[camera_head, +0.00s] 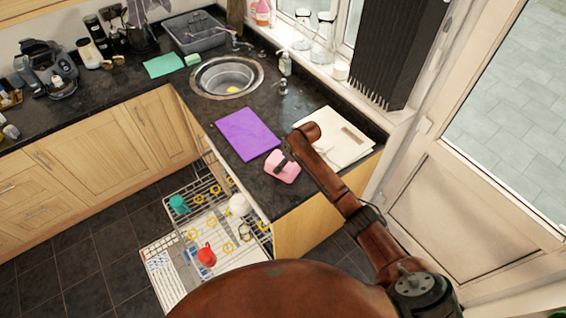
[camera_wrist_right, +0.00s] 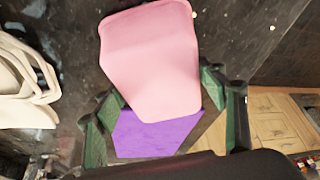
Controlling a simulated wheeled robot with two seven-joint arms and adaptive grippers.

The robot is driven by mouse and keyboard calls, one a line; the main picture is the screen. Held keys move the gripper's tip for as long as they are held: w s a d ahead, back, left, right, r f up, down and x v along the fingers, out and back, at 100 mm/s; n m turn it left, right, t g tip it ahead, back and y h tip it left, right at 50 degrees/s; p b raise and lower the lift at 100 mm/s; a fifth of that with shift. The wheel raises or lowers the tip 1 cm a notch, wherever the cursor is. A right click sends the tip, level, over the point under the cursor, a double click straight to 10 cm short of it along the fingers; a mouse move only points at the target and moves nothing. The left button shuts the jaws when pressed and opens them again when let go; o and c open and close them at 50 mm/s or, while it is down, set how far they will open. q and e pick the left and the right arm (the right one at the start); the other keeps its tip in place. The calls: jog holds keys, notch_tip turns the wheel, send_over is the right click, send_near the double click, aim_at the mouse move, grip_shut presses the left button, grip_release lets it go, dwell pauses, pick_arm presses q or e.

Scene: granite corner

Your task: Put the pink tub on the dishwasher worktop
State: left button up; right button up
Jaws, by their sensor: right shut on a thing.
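The pink tub (camera_head: 284,168) is over the right end of the dark worktop (camera_head: 270,198), just in front of the purple mat. My right gripper (camera_head: 281,163) is at the tub. In the right wrist view the tub (camera_wrist_right: 152,60) sits between the green fingers of my right gripper (camera_wrist_right: 165,90), which is shut on it. I cannot tell whether the tub touches the worktop. The open dishwasher (camera_head: 215,235) has its racks out below the worktop. My left gripper is not in view.
The purple mat (camera_head: 247,133) and white boards (camera_head: 335,138) lie near the tub. The sink (camera_head: 227,76), a soap bottle (camera_head: 285,63) and a green cloth (camera_head: 164,65) are farther back. A red mug (camera_head: 206,256) and a teal cup (camera_head: 178,204) are in the racks.

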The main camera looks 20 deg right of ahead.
jog(key=shift+f, duration=0.15)
jog(key=shift+f, duration=0.15)
jog(key=o, duration=1.1)
jog(key=shift+d+r, duration=0.1)
jog(key=shift+r, duration=0.45)
jog(key=v, duration=1.1)
jog(key=shift+s+r+b, duration=0.1)
jog(key=shift+r+b, duration=0.1)
jog(key=shift+b, duration=0.2)
